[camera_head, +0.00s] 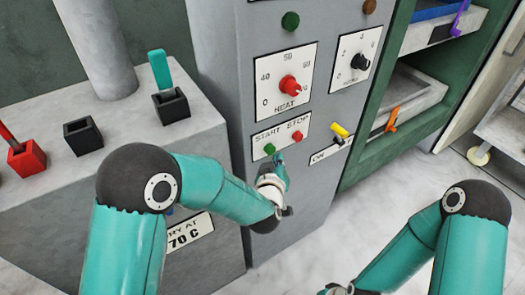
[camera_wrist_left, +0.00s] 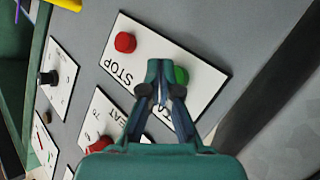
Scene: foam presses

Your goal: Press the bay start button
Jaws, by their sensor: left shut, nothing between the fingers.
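The green start button (camera_head: 269,149) is on a white START/STOP plate (camera_head: 282,136) on the grey press cabinet, left of the red stop button (camera_head: 297,136). My left gripper (camera_head: 280,160) is shut and empty, just below the plate in the head view. In the left wrist view, the closed fingertips (camera_wrist_left: 160,68) appear right beside the green button (camera_wrist_left: 181,75) and partly cover the START label. I cannot tell whether they touch it. The red stop button (camera_wrist_left: 125,42) is clear of the fingers. My right arm reaches the bottom edge; its fingers are not visible.
A red HEAT knob (camera_head: 288,85) and a black knob (camera_head: 360,62) sit above the plate. A yellow switch (camera_head: 340,131) is to its right. A grey bench with black holders (camera_head: 83,136) stands at the left. Green shelving (camera_head: 377,165) is at the right.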

